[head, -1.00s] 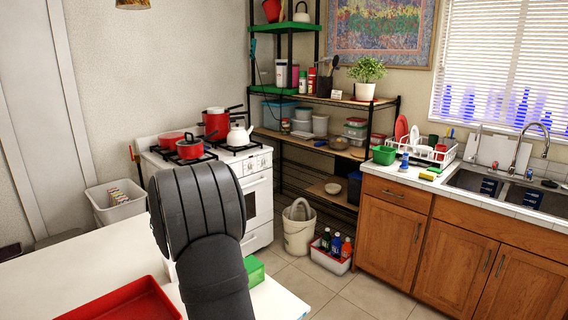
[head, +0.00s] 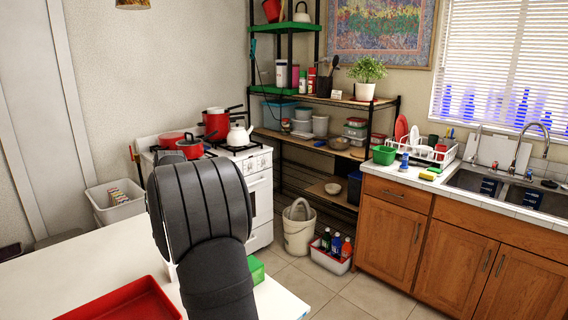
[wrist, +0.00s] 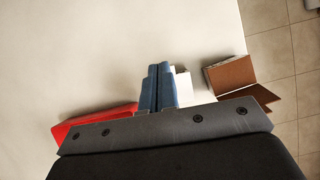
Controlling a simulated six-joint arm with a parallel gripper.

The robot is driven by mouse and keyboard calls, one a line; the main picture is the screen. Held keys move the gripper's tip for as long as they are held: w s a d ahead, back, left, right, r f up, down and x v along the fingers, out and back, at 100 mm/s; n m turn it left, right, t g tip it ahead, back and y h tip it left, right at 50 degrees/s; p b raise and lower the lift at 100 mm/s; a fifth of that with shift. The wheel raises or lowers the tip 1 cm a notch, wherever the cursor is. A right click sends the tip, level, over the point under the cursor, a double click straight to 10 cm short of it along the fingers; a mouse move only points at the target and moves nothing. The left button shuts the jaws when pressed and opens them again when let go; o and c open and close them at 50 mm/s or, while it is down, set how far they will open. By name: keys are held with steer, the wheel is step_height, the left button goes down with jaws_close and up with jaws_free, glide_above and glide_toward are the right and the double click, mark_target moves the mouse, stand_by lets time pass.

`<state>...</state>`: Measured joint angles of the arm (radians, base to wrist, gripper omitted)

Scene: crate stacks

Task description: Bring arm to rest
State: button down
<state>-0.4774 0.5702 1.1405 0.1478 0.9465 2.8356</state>
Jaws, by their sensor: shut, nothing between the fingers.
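My gripper (wrist: 158,88) shows in the wrist view with its two blue fingers pressed together and nothing between them. It is above the white table (wrist: 130,50). In the head view my dark arm stands upright over the table (head: 85,255), and the fingers are hidden. A red crate (head: 125,303) lies on the table to the left of my arm. A red edge (wrist: 95,123) shows left of the fingers in the wrist view. A green crate (head: 257,271) is partly hidden behind my arm.
A brown open-sided object (wrist: 232,74) is right of the fingers, by the table edge. Beyond the table are a white stove (head: 258,200), a shelf rack (head: 330,98), a bucket (head: 299,232) and a sink counter (head: 400,175). The table's left part is clear.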

step_height(320, 180, down, 9)
steer(key=shift+r, duration=0.1)
steer(key=v, duration=0.7)
steer(key=shift+s+d, duration=0.35)
steer(key=c, duration=1.9)
jaws_free()
steer(key=shift+d, duration=0.1)
steer(key=o, duration=1.5)
steer(key=shift+y, duration=0.4)
steer(key=d+r, duration=0.2)
steer(key=d, duration=0.2)
steer(key=d+r, duration=0.2)
steer(key=d, duration=0.1)
steer(key=d+r, duration=0.2)
steer(key=d, duration=0.2)
steer(key=shift+d+r, duration=0.25)
steer(key=shift+d, duration=0.05)
steer(key=o, duration=0.4)
steer(key=s+d+r+n+y, duration=0.1)
steer(key=s+d+r, duration=0.1)
steer(key=d+r, duration=0.4)
steer(key=d, duration=0.2)
steer(key=shift+s+d+t, duration=0.35)
steer(key=shift+d+t, duration=0.05)
steer(key=x, duration=1)
steer(key=shift+d, duration=0.1)
